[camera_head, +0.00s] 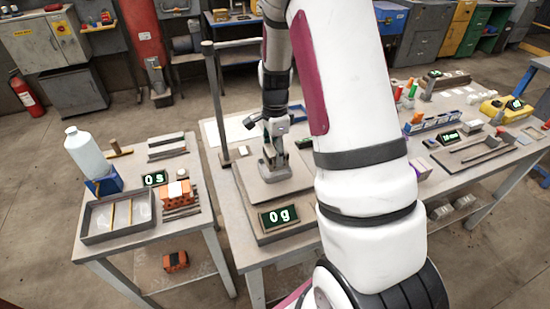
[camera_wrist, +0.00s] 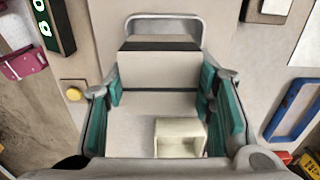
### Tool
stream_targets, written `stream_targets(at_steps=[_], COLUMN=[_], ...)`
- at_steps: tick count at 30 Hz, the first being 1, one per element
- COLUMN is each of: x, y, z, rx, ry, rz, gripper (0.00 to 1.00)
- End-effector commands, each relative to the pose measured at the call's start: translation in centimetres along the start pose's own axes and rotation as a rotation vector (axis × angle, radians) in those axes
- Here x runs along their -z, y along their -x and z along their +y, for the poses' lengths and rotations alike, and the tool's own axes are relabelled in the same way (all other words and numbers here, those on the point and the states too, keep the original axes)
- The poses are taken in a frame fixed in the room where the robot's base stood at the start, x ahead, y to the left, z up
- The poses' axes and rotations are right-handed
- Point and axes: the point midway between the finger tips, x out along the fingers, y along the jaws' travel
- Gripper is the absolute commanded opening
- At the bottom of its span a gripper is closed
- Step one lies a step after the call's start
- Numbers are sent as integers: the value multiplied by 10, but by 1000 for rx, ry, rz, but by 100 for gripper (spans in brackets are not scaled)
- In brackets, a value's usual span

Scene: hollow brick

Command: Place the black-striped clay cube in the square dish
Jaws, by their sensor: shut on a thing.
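My gripper (camera_wrist: 163,100) has teal-padded fingers closed on the sides of the pale clay cube (camera_wrist: 160,70). The cube shows a dark band along its far edge and a thin black line across it. The grey rim of the square dish (camera_wrist: 162,17) shows just beyond the cube in the wrist view. In the head view my gripper (camera_head: 274,140) is directly over the grey dish (camera_head: 275,172), which sits on the scale plate. The cube is hard to make out there, and whether it touches the dish floor cannot be told.
The scale display (camera_head: 279,216) reads 0 g. A small cream hollow piece (camera_wrist: 180,138) shows low in the wrist view. An upright post (camera_head: 215,100) stands left of the dish. The left table holds a tray (camera_head: 88,236), a bottle (camera_head: 88,155) and orange brick (camera_head: 175,193).

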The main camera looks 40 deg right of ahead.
Motion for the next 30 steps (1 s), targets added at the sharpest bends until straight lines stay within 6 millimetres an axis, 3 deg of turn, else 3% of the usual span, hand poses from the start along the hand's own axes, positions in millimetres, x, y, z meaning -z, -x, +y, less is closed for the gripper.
stream_targets(at_steps=[9,23,24,26,30], x=[1,0,0,0,0], y=[-32,-40,-39,-39,-39], z=[-5,-6,-6,-6,-6], rx=[0,1,1,1,1], ry=[-1,0,0,0,0], rz=[0,0,0,0,0], gripper=[14,14,58,70,70])
